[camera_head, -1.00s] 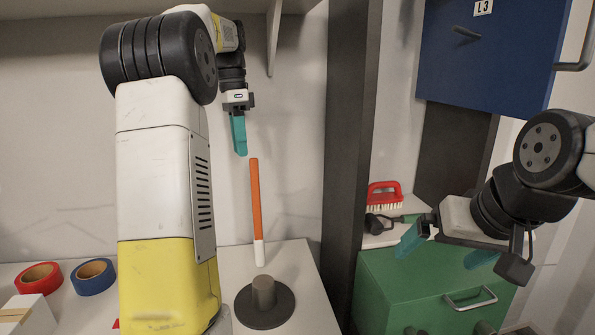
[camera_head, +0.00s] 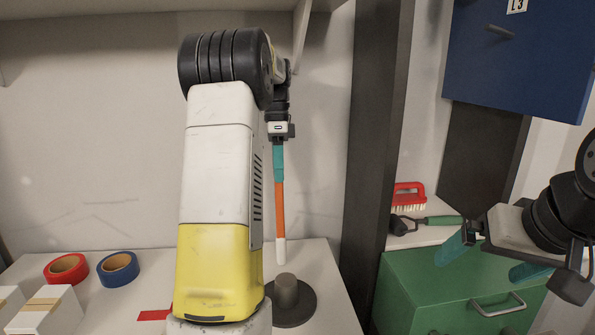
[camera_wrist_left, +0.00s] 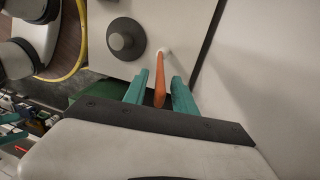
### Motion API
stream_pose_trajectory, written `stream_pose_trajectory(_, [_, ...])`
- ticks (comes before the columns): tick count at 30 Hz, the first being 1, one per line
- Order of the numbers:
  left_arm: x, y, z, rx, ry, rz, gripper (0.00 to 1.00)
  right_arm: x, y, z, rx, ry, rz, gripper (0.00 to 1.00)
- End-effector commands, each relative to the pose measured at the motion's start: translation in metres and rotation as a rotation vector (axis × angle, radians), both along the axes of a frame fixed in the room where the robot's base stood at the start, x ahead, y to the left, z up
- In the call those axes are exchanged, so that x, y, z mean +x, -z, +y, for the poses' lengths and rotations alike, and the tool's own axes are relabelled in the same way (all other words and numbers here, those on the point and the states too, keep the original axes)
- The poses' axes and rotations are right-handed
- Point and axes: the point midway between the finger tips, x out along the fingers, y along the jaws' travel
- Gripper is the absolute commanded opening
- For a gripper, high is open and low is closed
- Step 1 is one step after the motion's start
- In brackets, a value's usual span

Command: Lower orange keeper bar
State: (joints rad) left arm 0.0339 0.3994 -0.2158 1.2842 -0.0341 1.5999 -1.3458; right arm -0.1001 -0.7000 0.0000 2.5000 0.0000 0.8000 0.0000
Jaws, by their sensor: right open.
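The orange keeper bar (camera_head: 280,210) is a slim, near-upright bar with a white lower end, in front of the pale wall at the back of the bench. My left gripper (camera_head: 279,170) is at its upper end, pointing down, and hides its top. In the left wrist view the bar (camera_wrist_left: 160,90) lies between the two teal fingers (camera_wrist_left: 160,92), with a visible gap on both sides, so the jaws look open around it. My right gripper (camera_head: 491,258) is open and empty in front of the green cabinet.
A dark knob on a round disc (camera_head: 286,292) stands close to the bar's lower end. Red tape (camera_head: 66,268), blue tape (camera_head: 118,268) and white boxes (camera_head: 45,312) lie left. A dark post (camera_head: 375,150) rises right of the bar. A red brush (camera_head: 408,193) lies beyond it, above a green cabinet (camera_head: 410,295).

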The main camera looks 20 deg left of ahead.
Motion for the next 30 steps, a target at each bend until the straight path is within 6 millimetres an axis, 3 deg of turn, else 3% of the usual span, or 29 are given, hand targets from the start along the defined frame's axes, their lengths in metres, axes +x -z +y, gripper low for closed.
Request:
stream_pose_trajectory(8, [-0.0003, 0.0019, -0.0003, 0.000, 0.000, 0.000, 0.33, 0.0000, 0.0000, 0.0000, 0.000, 0.000, 0.000, 1.00])
stream_pose_trajectory(13, [-0.0003, 0.0019, -0.0002, 0.000, 0.000, 0.000, 0.01, 0.0000, 0.0000, 0.0000, 0.000, 0.000, 0.000, 1.00])
stream_pose_trajectory(14, [-0.0003, 0.0019, -0.0002, 0.000, 0.000, 0.000, 0.00, 0.0000, 0.0000, 0.0000, 0.000, 0.000, 0.000, 1.00])
stream_pose_trajectory(30, [-0.0001, 0.0018, -0.0002, 0.000, 0.000, -0.001, 0.00, 0.0000, 0.0000, 0.0000, 0.000, 0.000, 0.000, 1.00])
